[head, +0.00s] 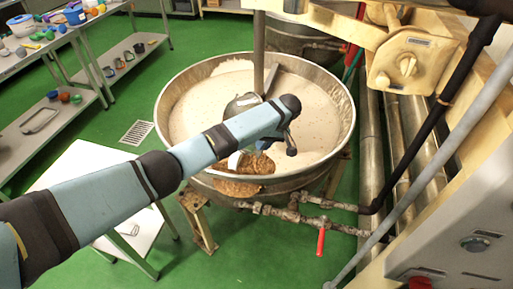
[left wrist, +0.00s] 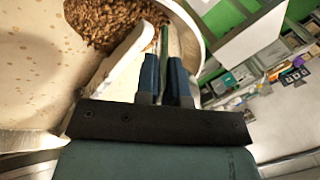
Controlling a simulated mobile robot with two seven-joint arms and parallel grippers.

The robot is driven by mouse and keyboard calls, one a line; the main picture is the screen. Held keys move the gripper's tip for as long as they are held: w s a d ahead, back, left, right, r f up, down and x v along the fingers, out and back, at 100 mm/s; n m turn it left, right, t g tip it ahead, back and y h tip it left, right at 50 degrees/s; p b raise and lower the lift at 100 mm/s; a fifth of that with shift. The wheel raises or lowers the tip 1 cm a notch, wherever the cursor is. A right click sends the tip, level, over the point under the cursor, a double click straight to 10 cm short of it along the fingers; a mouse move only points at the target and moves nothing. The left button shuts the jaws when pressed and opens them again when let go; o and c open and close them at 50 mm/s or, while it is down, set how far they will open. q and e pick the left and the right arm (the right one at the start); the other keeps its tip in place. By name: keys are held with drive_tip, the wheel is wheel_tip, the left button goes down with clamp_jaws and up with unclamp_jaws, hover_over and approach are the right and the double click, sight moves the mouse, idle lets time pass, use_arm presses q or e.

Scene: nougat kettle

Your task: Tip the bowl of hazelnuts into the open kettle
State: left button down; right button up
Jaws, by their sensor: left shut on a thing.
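The large steel kettle (head: 340,155) stands open, with pale nougat mass (head: 195,110) inside. My left gripper (head: 240,158) is over its front part, largely hidden by my wrist. In the left wrist view its two blue fingers (left wrist: 164,78) are close together at a white bowl (left wrist: 118,72), which it grips. The bowl looks tilted, and only part of it shows. My right gripper is out of view.
A steel stirrer shaft (head: 259,50) stands in the kettle. A white table (head: 85,170) is at front left, and steel shelving with small items (head: 70,95) is behind it. Pipes and a red-handled valve (head: 321,241) run below the kettle; a control cabinet (head: 465,215) stands right.

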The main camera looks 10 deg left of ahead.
use_arm(q)
drive_tip(key=w+d+g+y+b, duration=0.1)
drive_tip(key=b, duration=0.1)
drive_tip(key=w+d+g+y+b, duration=0.1)
drive_tip(key=b, duration=0.2)
drive_tip(key=shift+d+f+y+b, duration=0.15)
drive_tip(key=shift+d+y+b, duration=0.15)
drive_tip(key=shift+b, duration=0.05)
idle(0.5)
